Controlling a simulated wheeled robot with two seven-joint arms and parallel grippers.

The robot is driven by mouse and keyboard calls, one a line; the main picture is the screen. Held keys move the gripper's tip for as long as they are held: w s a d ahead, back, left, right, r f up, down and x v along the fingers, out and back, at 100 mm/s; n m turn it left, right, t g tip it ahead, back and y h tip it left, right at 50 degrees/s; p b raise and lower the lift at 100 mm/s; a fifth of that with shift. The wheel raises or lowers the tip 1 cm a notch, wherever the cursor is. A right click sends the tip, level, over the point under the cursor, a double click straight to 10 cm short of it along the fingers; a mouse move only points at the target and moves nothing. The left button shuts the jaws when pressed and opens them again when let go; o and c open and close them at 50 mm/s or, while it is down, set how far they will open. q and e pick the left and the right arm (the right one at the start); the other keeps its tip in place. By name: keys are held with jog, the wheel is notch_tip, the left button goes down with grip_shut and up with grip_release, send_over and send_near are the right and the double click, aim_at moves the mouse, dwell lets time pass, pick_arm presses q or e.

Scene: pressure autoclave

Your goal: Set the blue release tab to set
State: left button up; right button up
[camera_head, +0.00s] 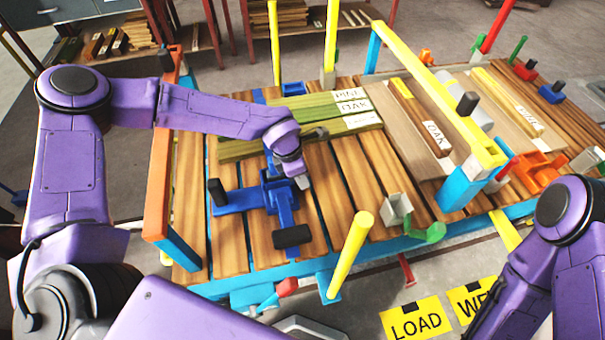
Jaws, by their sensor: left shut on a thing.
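A blue mechanism with crossed bars (240,200) sits on the slatted wooden bed. It has a black knob (217,192) at its left end and a black grip (292,237) at its front end. My left gripper (302,181) reaches down over its right side, shut on a small part there that seems to be the blue release tab. The fingers and wrist hide most of that part, and its setting cannot be read. My right arm shows at the lower right, but its gripper is out of view.
Green-yellow boards labelled PINE and OAK (340,124) lie behind the mechanism. An orange frame (158,185) stands left and a yellow post (350,255) at the front right. A yellow overhead bar (440,92) crosses the bed.

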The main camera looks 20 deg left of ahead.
pick_arm(q)
jog(key=shift+f, duration=0.15)
jog(key=o, duration=1)
jog(key=shift+a, duration=0.1)
jog(key=shift+o, duration=0.2)
jog(key=v, duration=1)
jog(key=shift+r, duration=0.25)
jog(key=shift+a, duration=0.15)
